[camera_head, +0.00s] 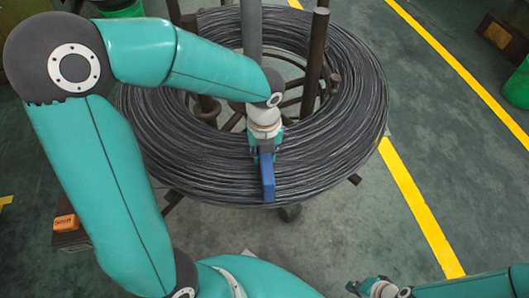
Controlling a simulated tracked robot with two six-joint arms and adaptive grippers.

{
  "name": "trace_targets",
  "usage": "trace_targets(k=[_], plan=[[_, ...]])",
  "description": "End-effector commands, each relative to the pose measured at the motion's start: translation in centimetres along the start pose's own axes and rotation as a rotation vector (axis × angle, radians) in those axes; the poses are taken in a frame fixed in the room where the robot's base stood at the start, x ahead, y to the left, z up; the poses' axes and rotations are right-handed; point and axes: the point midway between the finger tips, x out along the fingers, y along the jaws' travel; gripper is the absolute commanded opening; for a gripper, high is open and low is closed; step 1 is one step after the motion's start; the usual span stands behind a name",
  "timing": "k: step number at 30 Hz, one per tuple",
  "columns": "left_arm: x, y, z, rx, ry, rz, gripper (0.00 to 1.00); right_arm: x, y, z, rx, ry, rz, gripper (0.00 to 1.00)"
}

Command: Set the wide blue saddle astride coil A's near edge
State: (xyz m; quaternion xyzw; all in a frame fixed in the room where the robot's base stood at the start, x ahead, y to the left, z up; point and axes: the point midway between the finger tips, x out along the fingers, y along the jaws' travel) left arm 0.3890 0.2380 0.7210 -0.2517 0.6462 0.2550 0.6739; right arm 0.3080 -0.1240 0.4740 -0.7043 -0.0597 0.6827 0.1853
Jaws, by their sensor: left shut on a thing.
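A large dark wire coil (335,140), the only coil in view, lies flat as a thick ring on a stand. The blue saddle (267,180) is over the coil's near side, its long side running toward me. My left gripper (265,155) reaches down over the coil and is shut on the saddle's far end. I cannot tell whether the saddle touches the wire or straddles it; its underside is hidden. My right gripper (358,288) is low at the bottom of the view, away from the coil, and its finger opening is not clear.
Brown posts (317,48) and a grey column (251,35) rise inside the coil. An orange box (65,223) sits on a dark block at the left. Green drums stand at the far edges.

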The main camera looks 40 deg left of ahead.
Motion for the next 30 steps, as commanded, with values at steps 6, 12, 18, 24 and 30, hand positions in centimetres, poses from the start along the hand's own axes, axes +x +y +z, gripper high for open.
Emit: trace_targets(k=[6,12,18,24,30], plan=[[1.2,0.2,-0.6,-0.001,0.019,0.011,0.57,0.4,0.1,0.0,0.0,0.0,0.0,0.0],[1.0,0.2,-0.5,0.002,0.018,0.011,0.57,0.3,0.1,0.0,0.0,0.0,0.0,0.0],[0.8,0.2,-0.5,0.002,0.016,0.011,0.57,0.2,0.1,0.0,0.0,0.0,0.0,0.0],[0.3,0.1,-0.4,0.004,0.013,0.01,0.57,0.1,0.1,0.0,0.0,0.0,0.0,0.0],[-2.3,0.0,-0.3,0.003,0.009,0.006,0.57,0.1,0.0,0.0,0.0,0.0,0.0,0.0]])
